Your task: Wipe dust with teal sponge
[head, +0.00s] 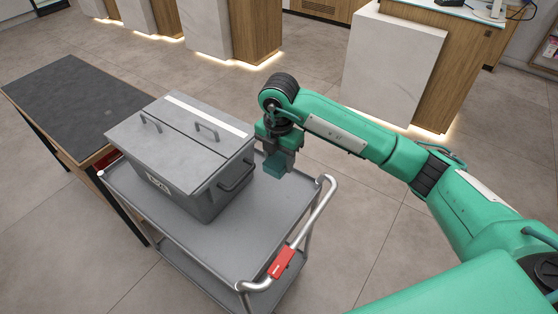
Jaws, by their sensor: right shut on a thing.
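My right gripper (282,158) points down beside the right side of the grey lidded box, above the trolley's top shelf. It is shut on a small teal block, the teal sponge (273,166), which shows below the fingers. Whether the sponge touches the shelf I cannot tell; it appears held above it. No dust can be made out clearly on any surface at this size. My left gripper is out of view.
The grey box (165,187) with two lid handles fills much of the grey trolley (245,230). The trolley's rail (318,215) carries a red tag (281,262). A dark-topped table (75,98) stands at left. Counters (393,65) line the back; the floor between is clear.

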